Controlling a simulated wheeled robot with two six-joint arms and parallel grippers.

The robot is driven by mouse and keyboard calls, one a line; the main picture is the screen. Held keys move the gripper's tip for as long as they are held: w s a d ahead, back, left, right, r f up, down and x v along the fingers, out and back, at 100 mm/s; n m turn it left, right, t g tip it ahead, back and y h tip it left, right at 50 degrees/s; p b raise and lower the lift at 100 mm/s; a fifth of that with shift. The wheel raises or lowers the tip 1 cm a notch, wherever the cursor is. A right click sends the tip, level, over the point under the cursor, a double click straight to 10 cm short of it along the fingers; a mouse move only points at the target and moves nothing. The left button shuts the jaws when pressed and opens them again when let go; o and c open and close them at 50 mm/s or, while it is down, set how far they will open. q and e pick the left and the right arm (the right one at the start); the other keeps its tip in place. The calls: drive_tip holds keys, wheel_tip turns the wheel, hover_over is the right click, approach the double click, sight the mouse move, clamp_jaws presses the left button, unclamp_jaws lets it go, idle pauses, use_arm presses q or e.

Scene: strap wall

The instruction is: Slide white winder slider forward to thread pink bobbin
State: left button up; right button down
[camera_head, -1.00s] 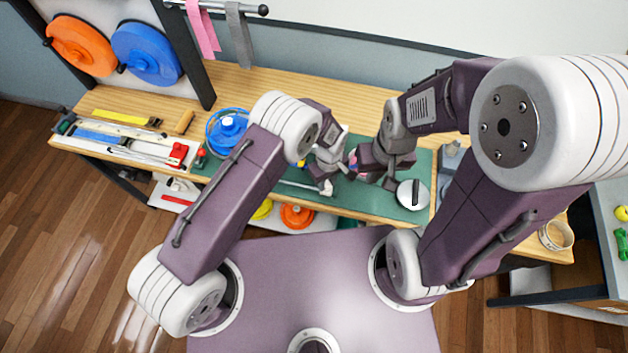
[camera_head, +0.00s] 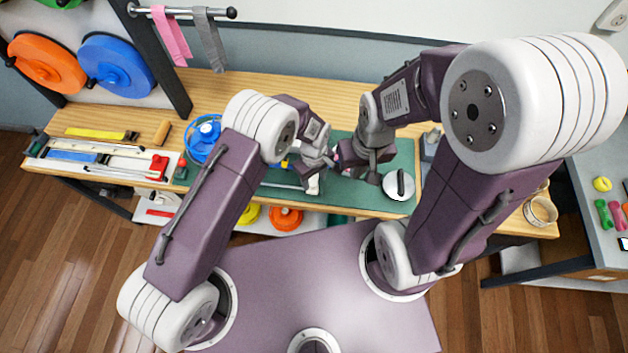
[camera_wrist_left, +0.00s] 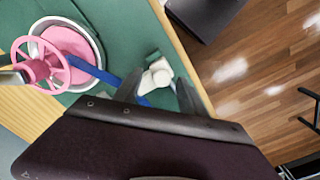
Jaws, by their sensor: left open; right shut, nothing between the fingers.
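The white winder slider (camera_wrist_left: 155,77) sits on a blue strip at the edge of the green mat in the left wrist view. My left gripper (camera_wrist_left: 155,92) is open, with one dark finger on each side of it; whether they touch it I cannot tell. The pink bobbin (camera_wrist_left: 72,42) lies in a round metal cup, partly behind a pink spoked wheel (camera_wrist_left: 44,66). In the head view my left gripper (camera_head: 312,176) hides most of this area, and the bobbin does not show clearly. My right gripper (camera_head: 358,165) is shut and empty, just right of my left one.
The green mat (camera_head: 345,192) covers the middle of the wooden bench (camera_head: 232,90). A white disc with a dark handle (camera_head: 398,185) lies right of my grippers. A blue spool (camera_head: 203,133) stands to the left. Pink and grey straps (camera_head: 170,35) hang behind.

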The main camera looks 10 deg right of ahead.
use_arm(q)
wheel_tip(320, 180, up, 6)
drive_tip(key=shift+s+d+r+b, duration=0.15)
drive_tip(key=shift+r+b, duration=0.1)
drive_tip(key=shift+b, duration=0.7)
drive_tip(key=shift+r, duration=0.55)
